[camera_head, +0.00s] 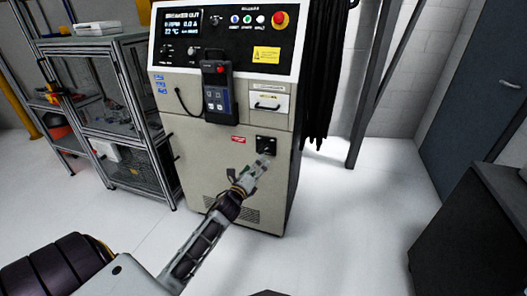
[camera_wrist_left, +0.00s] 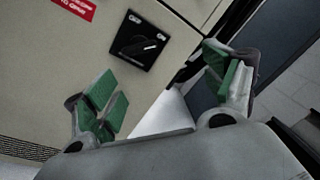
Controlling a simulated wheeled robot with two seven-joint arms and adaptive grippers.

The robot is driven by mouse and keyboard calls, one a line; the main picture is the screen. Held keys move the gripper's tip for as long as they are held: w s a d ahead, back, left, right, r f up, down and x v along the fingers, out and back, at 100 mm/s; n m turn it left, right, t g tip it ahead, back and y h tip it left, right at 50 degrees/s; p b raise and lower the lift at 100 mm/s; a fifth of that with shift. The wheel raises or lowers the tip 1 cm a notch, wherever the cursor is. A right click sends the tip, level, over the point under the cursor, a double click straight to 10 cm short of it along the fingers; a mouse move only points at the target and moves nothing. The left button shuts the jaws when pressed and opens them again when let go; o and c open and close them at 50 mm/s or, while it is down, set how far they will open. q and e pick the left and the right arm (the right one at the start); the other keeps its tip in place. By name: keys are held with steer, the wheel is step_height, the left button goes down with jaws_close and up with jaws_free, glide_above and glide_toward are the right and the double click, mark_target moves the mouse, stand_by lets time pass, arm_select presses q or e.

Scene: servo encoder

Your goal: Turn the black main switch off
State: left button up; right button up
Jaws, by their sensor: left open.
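The black main switch (camera_head: 266,145) is a square black plate with a rotary handle, on the lower front of the beige machine cabinet (camera_head: 215,150). In the left wrist view the switch (camera_wrist_left: 139,40) is at the upper middle, tilted in the picture, with a pale mark on its handle. My left gripper (camera_head: 260,165) is just below and in front of the switch. In the left wrist view its green-padded fingers (camera_wrist_left: 168,92) are wide apart with nothing between them, and the switch lies beyond them, apart from both. My right gripper is not in view.
A handheld pendant (camera_head: 216,88) hangs on the cabinet front, left of a small handled drawer (camera_head: 268,102). A red emergency button (camera_head: 279,19) is on the top panel. The floor between is clear.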

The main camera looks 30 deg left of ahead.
arm_select(q)
steer(key=shift+s+a+f+g+y, duration=0.15)
steer(key=shift+a+f+g+y, duration=0.15)
steer(key=shift+a+y, duration=0.15)
steer(key=shift+s+a+f+g+y, duration=0.1)
steer(key=shift+a+f+g+y, duration=0.15)
steer(key=shift+a+y, duration=0.2)
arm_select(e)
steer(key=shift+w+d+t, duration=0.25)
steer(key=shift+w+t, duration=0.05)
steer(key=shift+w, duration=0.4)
arm_select(q)
steer(key=shift+w, duration=0.2)
